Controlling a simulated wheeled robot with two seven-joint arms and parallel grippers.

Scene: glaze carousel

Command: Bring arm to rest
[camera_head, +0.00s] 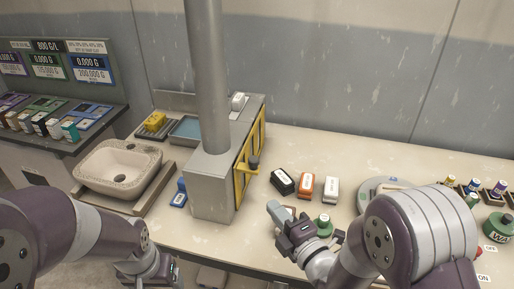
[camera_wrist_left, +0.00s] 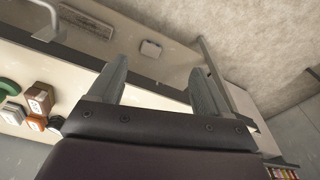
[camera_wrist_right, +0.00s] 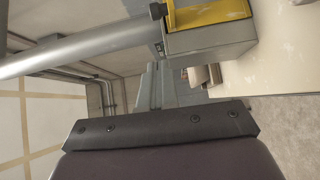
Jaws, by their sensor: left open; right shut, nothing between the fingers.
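My right gripper (camera_head: 277,212) is over the front part of the table, left of the green-lidded bottle and in front of the black block. In the right wrist view its fingers (camera_wrist_right: 158,85) are together with nothing between them. My left arm (camera_head: 75,240) reaches in at the lower left of the head view, low by the table's front edge; its fingers are not clear there. In the left wrist view the left gripper (camera_wrist_left: 160,92) has its two fingers wide apart and empty.
A grey box with a yellow frame (camera_head: 214,186) and a tall pole stands mid-table. Black (camera_head: 282,181), orange (camera_head: 305,185) and white (camera_head: 331,190) blocks stand to its right. A sink (camera_head: 118,165) is at left. A green-lidded bottle (camera_head: 323,224) stands close beside my right gripper.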

